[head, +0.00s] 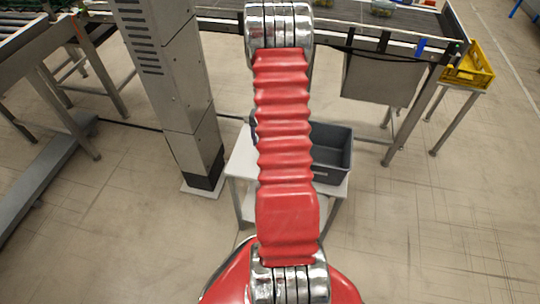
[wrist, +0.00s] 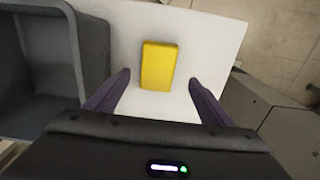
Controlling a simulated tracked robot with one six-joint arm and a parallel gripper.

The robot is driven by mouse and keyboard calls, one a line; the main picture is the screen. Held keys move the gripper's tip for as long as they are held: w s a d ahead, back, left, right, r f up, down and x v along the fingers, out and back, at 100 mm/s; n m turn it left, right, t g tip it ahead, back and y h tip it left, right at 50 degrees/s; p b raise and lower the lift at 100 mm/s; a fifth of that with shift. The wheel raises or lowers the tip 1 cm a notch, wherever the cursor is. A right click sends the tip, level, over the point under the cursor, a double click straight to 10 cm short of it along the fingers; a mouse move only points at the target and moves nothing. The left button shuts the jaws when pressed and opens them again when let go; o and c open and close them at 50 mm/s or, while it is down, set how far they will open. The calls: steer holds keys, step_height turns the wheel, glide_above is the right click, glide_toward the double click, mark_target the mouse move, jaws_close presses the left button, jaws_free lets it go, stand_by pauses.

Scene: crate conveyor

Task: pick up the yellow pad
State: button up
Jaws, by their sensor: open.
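The yellow pad (wrist: 159,66) is a small rectangular block lying on a white table top (wrist: 215,45) in the wrist view. My gripper (wrist: 158,82) is open, with one dark finger to the lower left of the pad and the other to its lower right. The pad lies between and slightly beyond the fingertips, and neither finger touches it. In the head view my red arm hides the pad and the gripper; part of the white table (head: 240,165) shows beside the arm.
A dark grey crate (head: 332,155) stands on the table right of my arm; it fills the left of the wrist view (wrist: 92,60). A grey column (head: 175,90) stands left of the table. A conveyor (head: 395,45) runs behind, with a yellow crate (head: 470,72) at right.

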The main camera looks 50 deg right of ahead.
steer(key=shift+f, duration=0.45)
steer(key=shift+s+f, duration=0.15)
steer(key=shift+f, duration=1.15)
steer(key=shift+s+f, duration=0.1)
steer(key=shift+f, duration=1.2)
steer(key=shift+a, duration=0.1)
steer(key=shift+c, duration=0.3)
steer(key=c, duration=1.1)
